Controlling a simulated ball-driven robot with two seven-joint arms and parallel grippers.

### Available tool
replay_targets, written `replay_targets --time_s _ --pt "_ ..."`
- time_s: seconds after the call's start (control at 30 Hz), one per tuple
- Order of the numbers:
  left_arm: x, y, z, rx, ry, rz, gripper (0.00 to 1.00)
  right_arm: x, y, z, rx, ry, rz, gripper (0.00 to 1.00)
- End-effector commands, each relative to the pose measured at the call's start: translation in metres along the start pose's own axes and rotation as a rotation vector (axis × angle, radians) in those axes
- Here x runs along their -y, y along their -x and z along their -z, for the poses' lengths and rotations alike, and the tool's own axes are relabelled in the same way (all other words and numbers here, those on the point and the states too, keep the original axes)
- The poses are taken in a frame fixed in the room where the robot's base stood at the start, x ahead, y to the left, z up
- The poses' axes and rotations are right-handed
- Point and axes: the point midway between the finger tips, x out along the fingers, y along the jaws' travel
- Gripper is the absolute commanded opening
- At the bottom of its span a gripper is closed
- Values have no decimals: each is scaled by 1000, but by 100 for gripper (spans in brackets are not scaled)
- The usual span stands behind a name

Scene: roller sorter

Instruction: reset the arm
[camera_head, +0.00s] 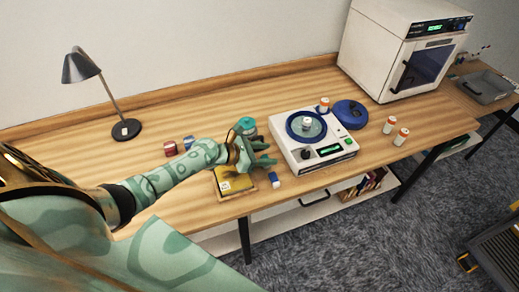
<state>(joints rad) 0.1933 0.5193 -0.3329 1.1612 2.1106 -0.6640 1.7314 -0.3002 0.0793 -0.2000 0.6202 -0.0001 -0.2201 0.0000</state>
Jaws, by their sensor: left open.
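My left arm comes in from the left, patterned in green, and reaches over the wooden table. My left gripper (262,155) is open, with its fingers pointing right, a little left of the white machine with a round blue-rimmed well (313,145). I see nothing held between the fingers. The gripper is above or beside a yellow tray (236,186), and part of this tray is hidden by the arm. My right gripper does not show.
A blue lid (350,114) and orange-capped bottles (401,137) are at the right. A lamp (93,75) and a white oven-like box (395,50) stand farther back.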

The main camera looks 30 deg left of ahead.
Motion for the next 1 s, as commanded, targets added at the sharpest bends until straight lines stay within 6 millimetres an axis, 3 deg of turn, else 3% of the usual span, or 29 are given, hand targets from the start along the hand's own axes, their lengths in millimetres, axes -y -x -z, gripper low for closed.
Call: replay_targets --time_s 0.2,0.77,0.87,0.97,1.0 --pt "0 21 0 1 1 -1 52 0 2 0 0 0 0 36" --pt "2 21 1 0 -10 4 52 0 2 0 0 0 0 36" --pt "25 18 3 -14 -134 53 52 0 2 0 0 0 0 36" --pt "81 14 9 -38 -497 177 52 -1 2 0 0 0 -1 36" --pt "109 15 13 -46 -713 243 52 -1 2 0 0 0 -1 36"
